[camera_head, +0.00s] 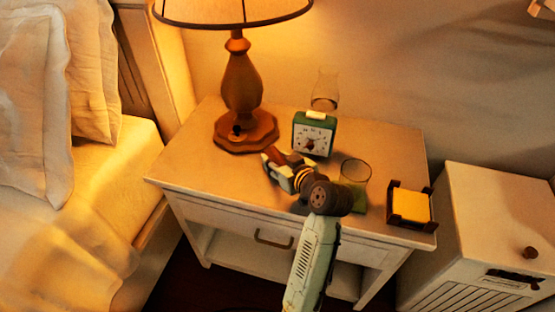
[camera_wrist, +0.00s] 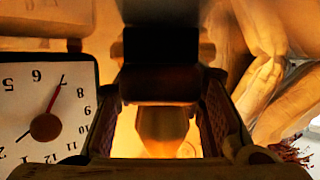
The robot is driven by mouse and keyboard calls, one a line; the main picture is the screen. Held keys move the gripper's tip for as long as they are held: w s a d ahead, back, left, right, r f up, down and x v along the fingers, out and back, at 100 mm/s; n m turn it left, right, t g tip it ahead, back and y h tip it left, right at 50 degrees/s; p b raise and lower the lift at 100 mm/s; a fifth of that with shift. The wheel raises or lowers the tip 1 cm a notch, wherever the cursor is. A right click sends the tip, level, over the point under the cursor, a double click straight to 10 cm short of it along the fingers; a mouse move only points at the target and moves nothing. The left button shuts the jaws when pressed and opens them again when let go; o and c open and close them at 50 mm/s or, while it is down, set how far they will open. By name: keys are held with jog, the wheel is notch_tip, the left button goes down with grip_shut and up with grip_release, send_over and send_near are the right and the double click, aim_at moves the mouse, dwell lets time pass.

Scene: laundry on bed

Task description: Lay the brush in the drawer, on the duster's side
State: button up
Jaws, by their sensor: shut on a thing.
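My gripper (camera_head: 281,166) is over the nightstand top, in front of the green clock. It is shut on a dark brown piece (camera_head: 291,157), probably the brush, mostly hidden by the fingers. In the wrist view a dark brown block (camera_wrist: 160,88) shows between the finger pads, with a paler rounded part (camera_wrist: 162,125) beyond it. The drawer (camera_head: 228,220) in the nightstand front looks shut, with a metal handle (camera_head: 273,239). I cannot make out the duster in either view.
The lamp (camera_head: 242,85) stands left of my gripper. The clock (camera_head: 314,135) is close behind it and shows upside down in the wrist view (camera_wrist: 45,105). A glass (camera_head: 355,175) and a note holder (camera_head: 411,204) stand to the right. The top's left front is clear.

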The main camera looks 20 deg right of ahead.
jog(key=shift+s+f+b, duration=0.1)
jog(key=shift+f+b, duration=0.25)
jog(key=shift+f, duration=0.2)
jog(key=o, duration=1.2)
jog(key=shift+f, duration=0.2)
jog(key=shift+r, duration=0.1)
jog(key=shift+r+p, duration=0.25)
jog(key=shift+p, duration=0.05)
jog(key=b+v, duration=0.1)
jog(key=v, duration=0.5)
jog(key=r+b+v, duration=0.1)
jog(key=v, duration=0.5)
jog(key=shift+r, duration=0.15)
